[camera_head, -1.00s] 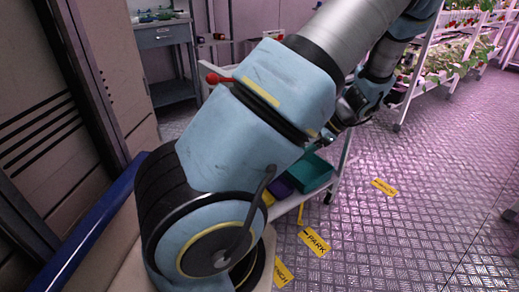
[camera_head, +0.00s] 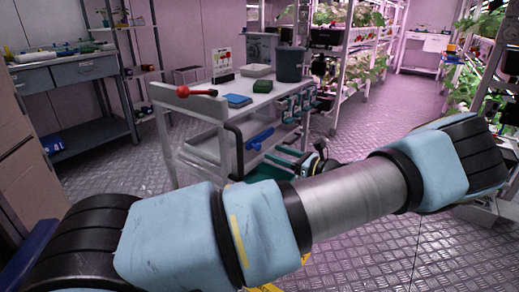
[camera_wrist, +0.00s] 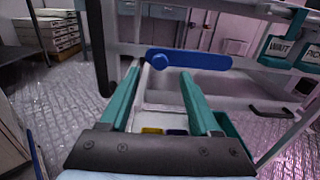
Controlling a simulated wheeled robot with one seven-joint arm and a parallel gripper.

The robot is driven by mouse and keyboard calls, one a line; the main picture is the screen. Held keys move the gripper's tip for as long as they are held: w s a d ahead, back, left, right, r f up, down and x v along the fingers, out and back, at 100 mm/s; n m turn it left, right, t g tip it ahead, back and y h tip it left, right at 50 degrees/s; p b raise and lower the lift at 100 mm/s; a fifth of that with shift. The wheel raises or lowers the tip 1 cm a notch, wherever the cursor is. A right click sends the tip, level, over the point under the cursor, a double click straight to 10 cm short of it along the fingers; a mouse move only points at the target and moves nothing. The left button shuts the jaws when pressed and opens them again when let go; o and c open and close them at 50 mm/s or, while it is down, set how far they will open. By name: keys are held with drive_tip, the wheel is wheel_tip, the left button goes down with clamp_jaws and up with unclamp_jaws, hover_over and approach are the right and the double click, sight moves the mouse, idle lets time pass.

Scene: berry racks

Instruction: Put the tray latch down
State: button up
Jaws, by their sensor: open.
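The tray latch looks to be the blue bar (camera_wrist: 190,61) with a round boss at its left end, across the upper middle of the wrist view. It lies nearly level on the cart's side. In the head view the blue bar (camera_head: 260,138) shows tilted on the cart, below its top. My gripper (camera_wrist: 161,76) is open, with its teal fingers spread and nothing seen between them. The fingertips point toward the bar, near its left part; I cannot tell whether they touch it. In the head view my gripper (camera_head: 288,158) is partly hidden by my arm.
The cart (camera_head: 205,115) carries a red-knobbed lever (camera_head: 195,92), a dark bucket (camera_head: 291,65), a green box (camera_head: 262,86) and a blue pad (camera_head: 237,100). Signs (camera_wrist: 283,47) hang on the right. A grey workbench (camera_head: 75,75) stands at left. Open floor (camera_head: 400,150) lies at right.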

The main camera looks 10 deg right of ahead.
sight(259, 147)
drive_tip(key=x, duration=0.6)
drive_tip(key=shift+w+a, duration=0.15)
clamp_jaws()
idle(0.4)
idle(0.9)
